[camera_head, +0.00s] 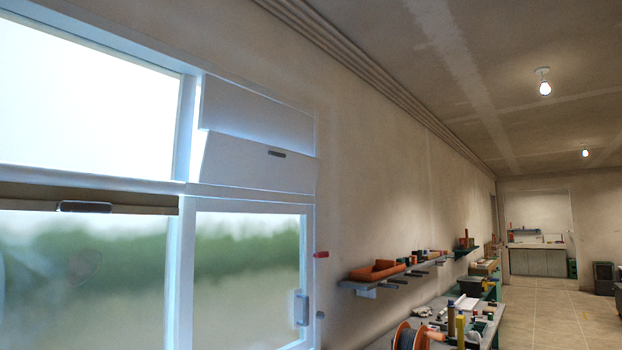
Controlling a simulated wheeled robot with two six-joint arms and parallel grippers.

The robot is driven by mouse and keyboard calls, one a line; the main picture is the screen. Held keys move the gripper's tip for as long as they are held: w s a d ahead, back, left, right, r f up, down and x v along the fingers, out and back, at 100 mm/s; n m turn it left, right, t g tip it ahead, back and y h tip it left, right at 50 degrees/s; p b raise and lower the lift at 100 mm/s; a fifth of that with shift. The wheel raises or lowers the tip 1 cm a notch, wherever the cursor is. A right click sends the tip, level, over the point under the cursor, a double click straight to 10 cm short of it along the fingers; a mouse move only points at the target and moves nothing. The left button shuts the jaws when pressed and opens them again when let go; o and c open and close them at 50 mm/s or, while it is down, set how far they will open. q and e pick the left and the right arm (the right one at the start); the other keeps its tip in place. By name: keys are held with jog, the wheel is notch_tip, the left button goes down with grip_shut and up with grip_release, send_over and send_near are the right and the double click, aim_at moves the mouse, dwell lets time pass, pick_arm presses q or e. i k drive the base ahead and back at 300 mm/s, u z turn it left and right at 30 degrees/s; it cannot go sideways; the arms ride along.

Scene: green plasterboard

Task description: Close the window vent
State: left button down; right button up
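The white-framed window (186,250) fills the left side of the head view. In its upper right part are two white vent panels, one above the other. The upper panel (255,115) is plain. The lower panel (255,165) has a small dark handle (277,154) and seems tilted outward from the frame, with bright light along its upper left edge. A brown bar (30,197) with a dark grey handle (85,207) crosses the window's left section. Neither of my grippers shows.
A wall shelf (360,286) with an orange tray and small items is right of the window. Below it, a workbench (440,325) holds a cable reel (410,337) and several tools. The tiled floor (545,310) at right looks clear.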

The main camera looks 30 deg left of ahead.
aim_at(228, 161)
jog(key=u, duration=0.15)
jog(key=i, duration=1.55)
jog(key=u, duration=0.15)
